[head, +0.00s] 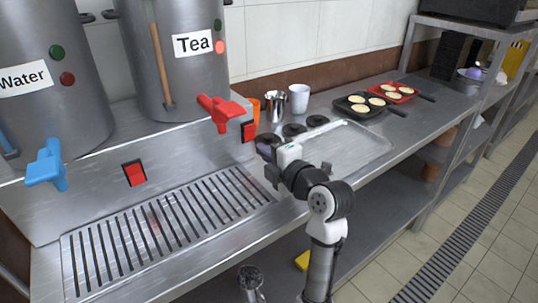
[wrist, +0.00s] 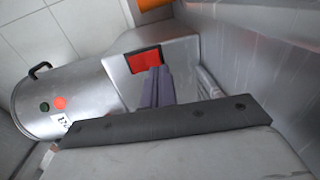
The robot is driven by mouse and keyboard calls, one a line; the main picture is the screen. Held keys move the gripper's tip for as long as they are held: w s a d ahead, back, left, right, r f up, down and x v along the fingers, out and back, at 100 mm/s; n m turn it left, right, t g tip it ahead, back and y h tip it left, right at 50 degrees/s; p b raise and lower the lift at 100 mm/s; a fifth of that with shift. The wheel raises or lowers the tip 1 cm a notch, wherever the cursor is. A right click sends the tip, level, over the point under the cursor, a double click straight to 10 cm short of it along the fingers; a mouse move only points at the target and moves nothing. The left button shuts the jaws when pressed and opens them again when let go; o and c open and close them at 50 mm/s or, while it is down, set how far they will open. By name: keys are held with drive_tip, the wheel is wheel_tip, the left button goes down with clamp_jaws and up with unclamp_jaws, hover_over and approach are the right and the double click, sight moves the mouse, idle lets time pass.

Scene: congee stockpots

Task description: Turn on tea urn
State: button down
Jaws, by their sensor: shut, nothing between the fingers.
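The tea urn (head: 180,75) is a tall steel pot with a "Tea" label, a green and a red dot, and a red tap (head: 222,112). It also shows in the wrist view (wrist: 90,92). A red rocker switch (head: 249,131) in a black frame sits on the steel front panel, right of and below the tap; it also shows in the wrist view (wrist: 145,60). My gripper (head: 264,147) is shut and empty, just below and right of this switch. In the wrist view its purple fingertips (wrist: 159,72) overlap the switch's lower edge; I cannot tell whether they touch.
The water urn (head: 45,80) with a blue tap (head: 47,166) stands at left, with another red switch (head: 134,173) between the taps. A slotted drip tray (head: 170,230) lies below. Metal and white cups (head: 299,98) and pans (head: 369,104) are on the counter behind my gripper.

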drive_tip(key=b+v, duration=0.1)
drive_tip(key=v, duration=0.2)
drive_tip(key=f+v, duration=0.1)
drive_tip(key=v, duration=0.3)
drive_tip(key=f+b+v, duration=0.1)
drive_tip(key=v, duration=0.2)
drive_tip(key=shift+s+d+b, duration=0.15)
drive_tip(key=shift+d+b, duration=0.05)
drive_tip(key=shift+b, duration=0.1)
drive_tip(key=shift+s+d+f, duration=0.1)
